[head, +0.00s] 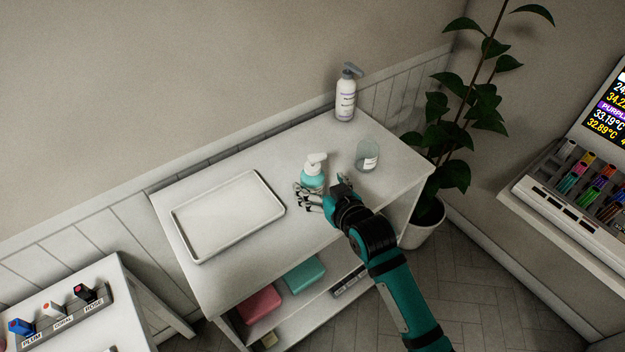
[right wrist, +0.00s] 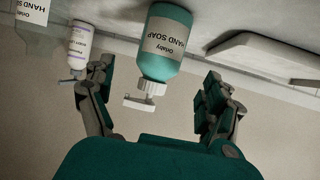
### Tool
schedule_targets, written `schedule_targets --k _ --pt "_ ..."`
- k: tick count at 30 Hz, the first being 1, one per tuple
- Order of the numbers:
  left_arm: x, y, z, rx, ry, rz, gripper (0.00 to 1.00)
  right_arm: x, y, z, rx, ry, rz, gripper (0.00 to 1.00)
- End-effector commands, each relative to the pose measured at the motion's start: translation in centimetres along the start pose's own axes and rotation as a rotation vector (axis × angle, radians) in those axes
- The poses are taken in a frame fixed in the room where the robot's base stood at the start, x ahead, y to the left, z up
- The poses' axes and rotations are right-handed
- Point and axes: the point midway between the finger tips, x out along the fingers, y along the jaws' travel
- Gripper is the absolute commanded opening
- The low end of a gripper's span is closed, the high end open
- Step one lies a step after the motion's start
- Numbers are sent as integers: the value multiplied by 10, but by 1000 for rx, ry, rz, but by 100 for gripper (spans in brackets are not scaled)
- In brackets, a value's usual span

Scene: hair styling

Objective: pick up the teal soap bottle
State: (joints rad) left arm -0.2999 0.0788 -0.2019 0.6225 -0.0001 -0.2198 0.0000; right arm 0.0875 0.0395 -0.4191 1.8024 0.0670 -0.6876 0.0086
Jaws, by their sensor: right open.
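The teal soap bottle (head: 313,175) stands upright on the white cabinet top, with a white pump head. Its label shows in the right wrist view, where the bottle (right wrist: 166,42) appears upside down between the fingers. My right gripper (head: 322,190) is at the bottle's near side, with its fingers spread. In the right wrist view the open gripper (right wrist: 158,100) has a finger on each side of the bottle, with gaps, and does not grip it. My left gripper is not in view.
A white tray (head: 228,215) lies left of the bottle on the cabinet top (head: 215,283). A clear labelled container (head: 367,156) stands close by on the right. A white pump bottle (head: 346,97) stands at the back. A potted plant (head: 424,222) is beyond the right end.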

Motion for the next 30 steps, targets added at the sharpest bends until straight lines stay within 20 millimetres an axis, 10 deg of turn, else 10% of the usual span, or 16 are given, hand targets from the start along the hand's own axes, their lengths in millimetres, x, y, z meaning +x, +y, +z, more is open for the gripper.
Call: schedule_targets --k 24,30 --pt "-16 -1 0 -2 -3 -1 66 58 2 0 0 0 0 87" --pt "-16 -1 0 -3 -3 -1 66 57 2 0 -1 0 0 62"
